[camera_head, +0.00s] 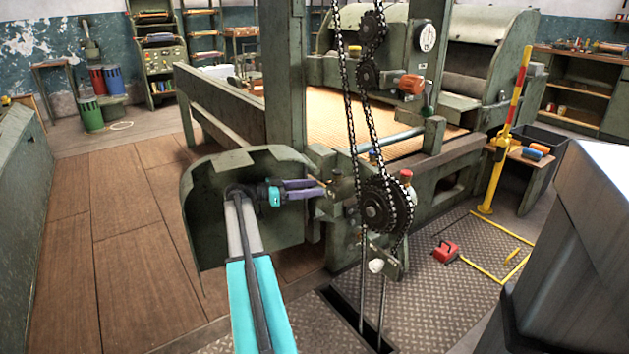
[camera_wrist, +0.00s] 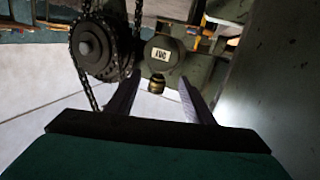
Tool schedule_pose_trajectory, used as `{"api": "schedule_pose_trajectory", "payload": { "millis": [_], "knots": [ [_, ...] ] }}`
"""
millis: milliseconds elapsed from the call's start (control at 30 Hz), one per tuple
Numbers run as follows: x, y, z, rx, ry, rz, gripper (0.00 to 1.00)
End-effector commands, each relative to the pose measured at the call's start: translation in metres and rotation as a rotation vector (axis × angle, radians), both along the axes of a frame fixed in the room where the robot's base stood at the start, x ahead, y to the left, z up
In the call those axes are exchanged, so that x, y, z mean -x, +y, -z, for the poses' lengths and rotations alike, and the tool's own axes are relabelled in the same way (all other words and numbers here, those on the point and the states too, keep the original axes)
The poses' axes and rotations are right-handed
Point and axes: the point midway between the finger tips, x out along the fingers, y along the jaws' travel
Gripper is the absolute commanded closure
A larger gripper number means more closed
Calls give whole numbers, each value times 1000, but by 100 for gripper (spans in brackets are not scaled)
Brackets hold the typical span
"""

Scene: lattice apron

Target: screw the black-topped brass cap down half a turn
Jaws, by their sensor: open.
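The brass cap (camera_wrist: 157,83) with its dark top shows in the wrist view, just below a round grey-green housing that bears a small white label. My gripper (camera_wrist: 160,88) is open, with one finger to each side of the cap in the picture. I cannot tell how deep the cap lies between the fingers, and no finger visibly touches it. In the head view my gripper (camera_head: 322,187) points right at the machine's side, left of the large chain sprocket. The cap is too small to make out surely there.
A chain sprocket (camera_head: 378,205) with hanging chains is close to the right of my gripper. A curved green guard (camera_head: 205,215) stands behind and left of my arm. A red-topped fitting (camera_head: 405,176) is beyond the sprocket. A red box (camera_head: 445,251) lies on the floor plate.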

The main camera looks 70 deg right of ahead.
Motion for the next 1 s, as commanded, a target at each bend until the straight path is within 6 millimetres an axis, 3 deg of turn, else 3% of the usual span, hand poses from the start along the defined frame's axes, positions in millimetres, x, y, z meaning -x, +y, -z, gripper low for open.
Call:
{"api": "schedule_pose_trajectory", "payload": {
  "millis": [267,467,600,800,1000],
  "knots": [
    [-27,43,104,-290,-9,-84,52],
    [-53,101,203,-582,-11,-184,52],
    [-68,150,270,-792,-8,-265,52],
    [-82,211,336,-1017,-6,-360,52],
    [-93,269,379,-1184,16,-458,52]
  ]
}}
